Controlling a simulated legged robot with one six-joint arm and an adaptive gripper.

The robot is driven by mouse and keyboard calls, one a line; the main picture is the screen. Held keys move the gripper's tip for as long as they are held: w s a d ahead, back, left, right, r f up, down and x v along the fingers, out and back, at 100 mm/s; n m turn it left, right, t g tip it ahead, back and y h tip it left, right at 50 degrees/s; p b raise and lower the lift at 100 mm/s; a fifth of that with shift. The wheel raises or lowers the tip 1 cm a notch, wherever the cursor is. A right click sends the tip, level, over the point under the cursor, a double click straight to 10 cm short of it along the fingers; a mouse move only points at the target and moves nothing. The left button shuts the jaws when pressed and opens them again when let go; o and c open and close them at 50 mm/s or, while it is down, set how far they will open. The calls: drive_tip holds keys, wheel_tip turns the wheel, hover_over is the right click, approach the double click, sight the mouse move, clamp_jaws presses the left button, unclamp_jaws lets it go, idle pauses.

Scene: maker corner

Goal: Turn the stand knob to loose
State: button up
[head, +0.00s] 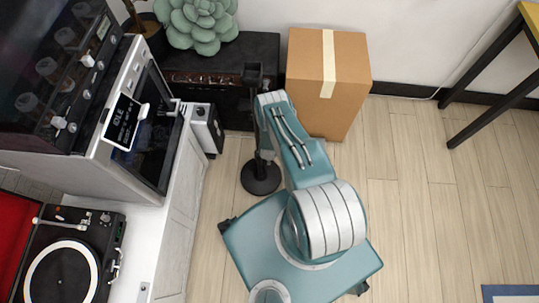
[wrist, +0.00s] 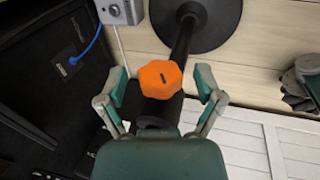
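The stand (head: 260,178) is black, with a round base on the floor and an upright pole, in the middle of the head view. Its orange, many-sided knob (wrist: 160,79) shows in the wrist view, with a short dark mark on its face. My gripper (wrist: 161,74) is open, one finger on each side of the knob, with visible gaps on both sides. I cannot tell how far the knob is in depth from the fingertips. No loose or tight label is readable. In the head view my arm hides the knob.
A cardboard box (head: 348,75) stands right of the stand, and a dark cabinet (head: 220,58) with a succulent stands behind. A white counter (head: 178,215) with an oven and a turntable (head: 70,260) is at left.

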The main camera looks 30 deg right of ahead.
drive_tip(key=c, duration=0.8)
drive_tip(key=shift+c, duration=0.2)
drive_tip(key=shift+s+a+f+t+h, duration=0.1)
drive_tip(key=shift+s+t+h, duration=0.05)
drive_tip(key=shift+t+h, duration=1.15)
drive_tip(key=shift+t, duration=0.6)
drive_tip(key=shift+s, duration=0.1)
drive_tip(key=o, duration=1.2)
drive_tip(key=shift+c, duration=0.2)
